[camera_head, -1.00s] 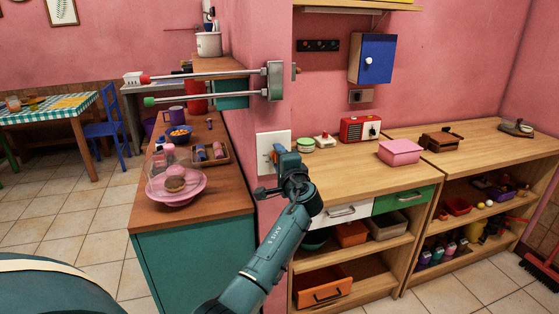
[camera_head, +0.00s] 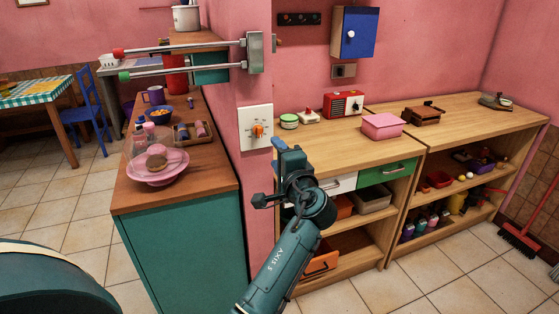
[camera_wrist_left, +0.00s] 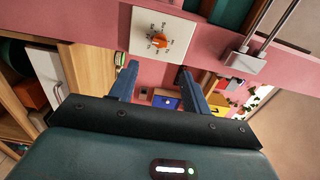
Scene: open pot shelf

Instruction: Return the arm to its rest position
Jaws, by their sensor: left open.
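My left arm comes up from the bottom of the head view. Its gripper (camera_head: 280,146) is in front of the wooden counter's left end, just right of and below a white wall plate with an orange knob (camera_head: 258,131). In the left wrist view the two blue fingers (camera_wrist_left: 160,80) are spread apart with nothing between them. The orange knob (camera_wrist_left: 160,41) shows there beyond the fingers, apart from them. My right gripper is not in view.
A wooden counter (camera_head: 335,142) with open shelves is behind and right of my arm. It bears a red radio (camera_head: 343,104) and a pink box (camera_head: 382,126). Two metal rods (camera_head: 185,60) stick out left from a wall bracket. A teal cabinet (camera_head: 185,255) stands left.

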